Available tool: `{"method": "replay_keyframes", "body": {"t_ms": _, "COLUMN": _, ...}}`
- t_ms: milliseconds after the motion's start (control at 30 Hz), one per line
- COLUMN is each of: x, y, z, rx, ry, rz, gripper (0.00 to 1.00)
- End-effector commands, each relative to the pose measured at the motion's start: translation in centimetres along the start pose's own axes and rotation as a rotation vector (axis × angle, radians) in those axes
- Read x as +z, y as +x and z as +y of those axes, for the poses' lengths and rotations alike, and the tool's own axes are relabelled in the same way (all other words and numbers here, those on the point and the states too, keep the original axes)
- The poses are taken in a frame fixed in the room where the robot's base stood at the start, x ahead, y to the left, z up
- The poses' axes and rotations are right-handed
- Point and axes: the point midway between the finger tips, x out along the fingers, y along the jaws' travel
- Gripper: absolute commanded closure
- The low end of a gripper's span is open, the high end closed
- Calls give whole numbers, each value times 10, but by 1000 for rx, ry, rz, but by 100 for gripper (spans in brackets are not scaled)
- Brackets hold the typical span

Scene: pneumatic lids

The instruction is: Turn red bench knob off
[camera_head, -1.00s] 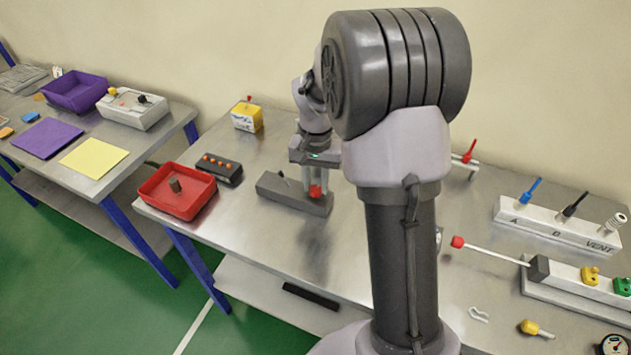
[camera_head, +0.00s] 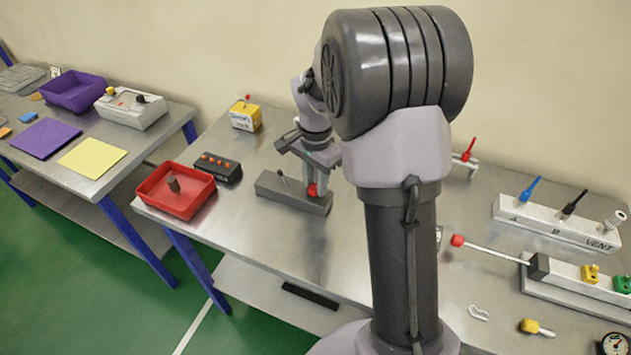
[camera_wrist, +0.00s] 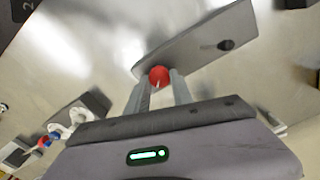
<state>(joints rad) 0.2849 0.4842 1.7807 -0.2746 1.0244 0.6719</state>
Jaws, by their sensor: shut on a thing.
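The red knob (camera_head: 312,190) sits at the right end of a dark grey block (camera_head: 285,200) on the metal bench. It also shows in the wrist view (camera_wrist: 159,76), between my two fingertips, with a pale line on its face. My gripper (camera_wrist: 160,82) is shut on the red knob. In the head view my gripper (camera_head: 318,182) comes down on the knob from above, and its body is turned at a slant. A small dark toggle lever (camera_head: 282,178) stands on the same block, left of the knob.
A red tray (camera_head: 160,208) with a brown peg, a black box with orange buttons (camera_head: 217,167) and a yellow box (camera_head: 245,116) stand to the left. Valve blocks with coloured levers (camera_head: 555,226) stand at the right. Bare bench lies in front of the grey block.

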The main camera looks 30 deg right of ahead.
Motion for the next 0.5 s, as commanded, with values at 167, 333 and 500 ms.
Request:
{"method": "replay_keyframes", "body": {"t_ms": 167, "x": 0, "y": 0, "z": 0, "rx": 0, "ry": 5, "rz": 0, "gripper": 100}}
{"method": "replay_keyframes", "body": {"t_ms": 333, "x": 0, "y": 0, "z": 0, "rx": 0, "ry": 5, "rz": 0, "gripper": 100}}
{"method": "replay_keyframes", "body": {"t_ms": 500, "x": 0, "y": 0, "z": 0, "rx": 0, "ry": 5, "rz": 0, "gripper": 51}}
